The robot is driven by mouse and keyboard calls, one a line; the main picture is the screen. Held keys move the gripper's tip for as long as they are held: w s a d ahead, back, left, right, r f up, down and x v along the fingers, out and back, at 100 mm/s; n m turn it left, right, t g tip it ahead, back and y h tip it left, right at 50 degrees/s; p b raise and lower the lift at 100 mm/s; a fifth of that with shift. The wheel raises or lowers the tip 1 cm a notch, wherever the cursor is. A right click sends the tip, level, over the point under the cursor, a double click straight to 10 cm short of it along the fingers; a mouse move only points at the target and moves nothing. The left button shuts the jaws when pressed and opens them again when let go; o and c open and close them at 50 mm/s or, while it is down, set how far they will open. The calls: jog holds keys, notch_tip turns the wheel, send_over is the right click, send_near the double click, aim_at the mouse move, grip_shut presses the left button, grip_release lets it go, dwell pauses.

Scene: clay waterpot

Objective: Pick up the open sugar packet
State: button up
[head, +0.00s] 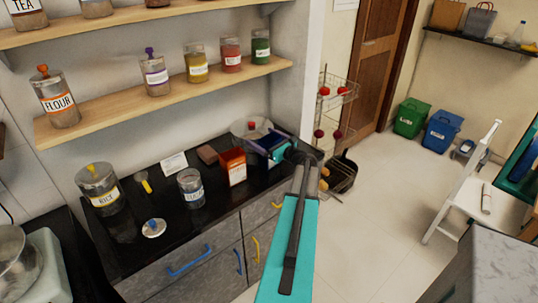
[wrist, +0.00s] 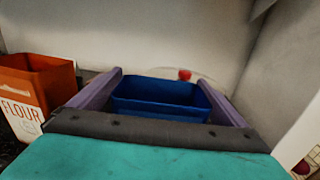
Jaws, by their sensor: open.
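A blue open-topped box (wrist: 160,108), likely the open sugar packet, stands between my gripper's fingers in the wrist view; its label is hidden. In the head view its dark blue side (head: 270,141) is mostly covered by my gripper. My gripper (wrist: 160,80) is open, with one purple finger on each side of the box; I cannot tell if they touch it. It also shows in the head view (head: 264,147) at the counter's far right end. An orange open packet marked FLOUR (wrist: 22,100) stands left of my gripper, also seen in the head view (head: 233,163).
A clear lid or jar with a red knob (wrist: 185,75) is behind the box, near the wall. A glass jar (head: 191,188), a loose lid (head: 154,228), a rice jar (head: 99,189) and a brown block (head: 208,154) are on the black counter. A wire rack (head: 335,110) stands beyond its right end.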

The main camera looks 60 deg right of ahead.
jog(key=shift+c, duration=0.4)
jog(key=c, duration=1.7)
jog(key=shift+r, duration=0.1)
jog(key=s+a+r+b, duration=0.1)
jog(key=s+a, duration=0.2)
jog(key=s, duration=0.1)
jog(key=s+a+r+b, duration=0.2)
jog(key=s+a, duration=0.1)
jog(key=s, duration=0.1)
jog(key=s+a+r+b, duration=0.2)
jog(key=s+a, duration=0.1)
jog(key=s, duration=0.2)
jog(key=shift+a, duration=0.25)
